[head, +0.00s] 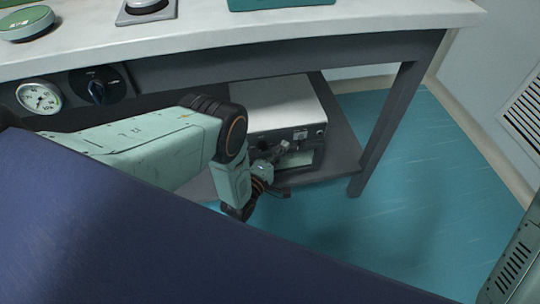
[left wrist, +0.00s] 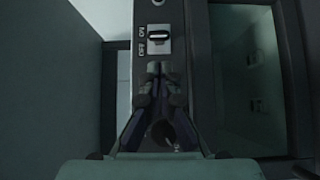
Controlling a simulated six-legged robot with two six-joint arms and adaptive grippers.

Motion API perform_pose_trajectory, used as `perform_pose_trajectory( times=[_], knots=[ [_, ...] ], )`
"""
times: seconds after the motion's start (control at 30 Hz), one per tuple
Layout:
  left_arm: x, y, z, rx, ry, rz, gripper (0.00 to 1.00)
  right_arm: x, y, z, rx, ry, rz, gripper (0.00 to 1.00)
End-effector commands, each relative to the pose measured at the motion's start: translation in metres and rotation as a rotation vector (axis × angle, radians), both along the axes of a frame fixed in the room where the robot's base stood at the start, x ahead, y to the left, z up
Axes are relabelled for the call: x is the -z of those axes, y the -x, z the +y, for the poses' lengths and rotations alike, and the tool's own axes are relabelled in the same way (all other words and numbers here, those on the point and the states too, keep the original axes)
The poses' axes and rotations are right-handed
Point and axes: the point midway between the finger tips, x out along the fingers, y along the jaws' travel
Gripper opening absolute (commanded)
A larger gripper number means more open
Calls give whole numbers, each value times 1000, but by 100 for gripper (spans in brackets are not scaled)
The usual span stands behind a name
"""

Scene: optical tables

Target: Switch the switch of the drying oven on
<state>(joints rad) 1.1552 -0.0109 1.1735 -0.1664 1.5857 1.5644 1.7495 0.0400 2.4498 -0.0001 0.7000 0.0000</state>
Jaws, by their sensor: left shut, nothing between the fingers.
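The drying oven (head: 275,98) is a white-topped box on the low shelf under the table. Its dark front faces me and has a window. In the left wrist view, its switch (left wrist: 158,38) is a small black and white lever on a light plate marked ON and OFF. I cannot tell for sure which way it is set. My left gripper (head: 283,150) is in front of the oven's front. In the left wrist view, the closed, empty fingertips (left wrist: 161,70) are just below the switch plate, apparently apart from the lever. A round dark knob (left wrist: 165,132) shows partly between the fingers. My right gripper is not in view.
The white tabletop (head: 250,34) overhangs the oven, with a dark table leg (head: 385,125) to its right. A gauge (head: 39,97) and a black rotary knob (head: 98,88) are at left. The teal floor (head: 440,190) at right is clear.

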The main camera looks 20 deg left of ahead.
Motion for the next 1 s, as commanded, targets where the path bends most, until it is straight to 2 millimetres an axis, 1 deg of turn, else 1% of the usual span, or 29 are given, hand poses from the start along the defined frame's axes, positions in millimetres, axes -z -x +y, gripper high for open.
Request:
perform_pose_trajectory(
  times=[0.03,0.2,0.67,1.0],
  knots=[
    [-1,-1,-6,1,1,-3,0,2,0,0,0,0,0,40],
    [-1,-2,-16,-1,1,-3,0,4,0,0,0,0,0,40],
    [-2,-2,-18,-1,-1,-2,0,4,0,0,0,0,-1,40],
    [-1,4,-23,14,-1,-1,0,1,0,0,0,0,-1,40]
  ],
)
